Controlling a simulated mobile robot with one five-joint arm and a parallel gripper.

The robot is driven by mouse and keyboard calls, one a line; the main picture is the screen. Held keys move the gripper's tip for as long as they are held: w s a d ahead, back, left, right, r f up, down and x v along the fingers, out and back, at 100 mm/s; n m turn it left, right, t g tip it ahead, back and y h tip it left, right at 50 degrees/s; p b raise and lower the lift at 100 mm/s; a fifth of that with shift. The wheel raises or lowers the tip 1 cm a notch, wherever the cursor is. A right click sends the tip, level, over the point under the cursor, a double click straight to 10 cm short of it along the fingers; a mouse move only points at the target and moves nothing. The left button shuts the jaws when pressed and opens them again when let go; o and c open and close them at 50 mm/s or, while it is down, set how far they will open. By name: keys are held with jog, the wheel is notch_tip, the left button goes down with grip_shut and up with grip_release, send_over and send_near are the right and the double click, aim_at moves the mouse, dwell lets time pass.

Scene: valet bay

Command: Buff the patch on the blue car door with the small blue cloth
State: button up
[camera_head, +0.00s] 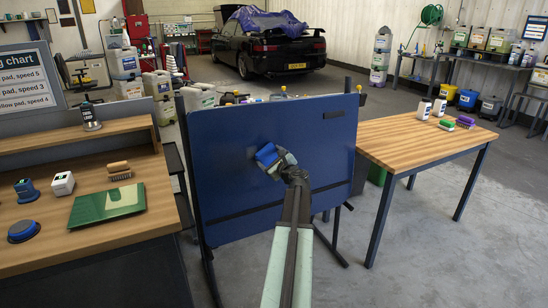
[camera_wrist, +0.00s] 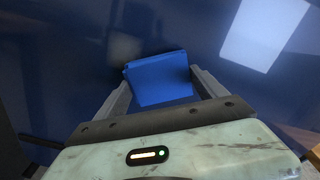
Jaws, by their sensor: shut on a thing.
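The blue car door panel (camera_head: 230,185) stands upright on a dark frame in the middle of the head view. It also fills the background of the wrist view (camera_wrist: 60,50). My gripper (camera_head: 277,162) is in front of the panel's middle. In the wrist view my gripper (camera_wrist: 160,88) is shut on the small blue cloth (camera_wrist: 158,78). The cloth also shows in the head view (camera_head: 266,155), at or very near the panel; I cannot tell if it touches. A faint dull patch (camera_head: 252,152) shows beside the cloth, and a hazy spot (camera_wrist: 124,46) shows above-left of it in the wrist view.
A wooden bench (camera_head: 90,240) at left holds a green panel (camera_head: 107,203), a brush (camera_head: 119,170) and a blue round pad (camera_head: 24,230). A black car (camera_head: 270,45) stands behind.

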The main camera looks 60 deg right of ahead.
jog(key=shift+w+a, duration=0.7)
jog(key=shift+a, duration=0.25)
jog(key=shift+w+a, duration=0.75)
jog(key=shift+a, duration=0.2)
jog(key=shift+w+a, duration=0.7)
jog(key=shift+a, duration=0.25)
jog(key=shift+s, duration=0.1)
send_near(250, 157)
jog(key=shift+p+v, duration=0.4)
jog(key=shift+v, duration=0.6)
jog(key=shift+f, duration=0.1)
notch_tip(250, 157, up, 21)
jog(key=p, duration=2)
jog(key=shift+p, duration=0.4)
jog(key=shift+f, duration=0.1)
